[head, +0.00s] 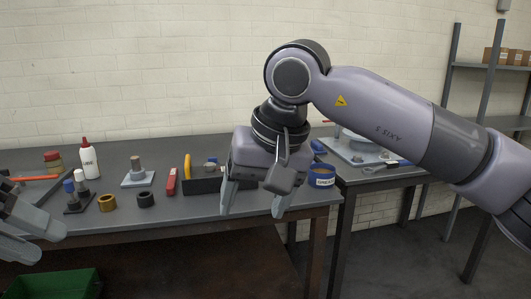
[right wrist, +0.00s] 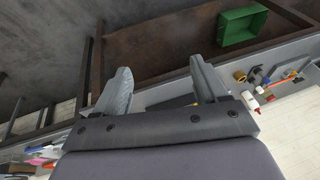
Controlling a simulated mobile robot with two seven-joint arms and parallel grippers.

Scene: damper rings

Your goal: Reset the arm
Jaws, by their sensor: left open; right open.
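My right arm reaches in from the right in the head view. Its gripper (head: 252,205) hangs with the fingers pointing down, over the front right part of the grey workbench (head: 215,208). The jaws are open and nothing is between them. The right gripper (right wrist: 160,88) also shows open and empty in the right wrist view. My left gripper (head: 35,232) is at the lower left edge of the head view, in front of the bench. It is open and partly cut off by the frame, and I see nothing held in it.
The bench holds a white bottle (head: 89,159), a brass ring (head: 107,202), a black ring (head: 146,199), a red block (head: 171,182) and a blue labelled roll (head: 322,175). A green crate (head: 60,286) sits below. A second table (head: 352,176) and shelving stand right.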

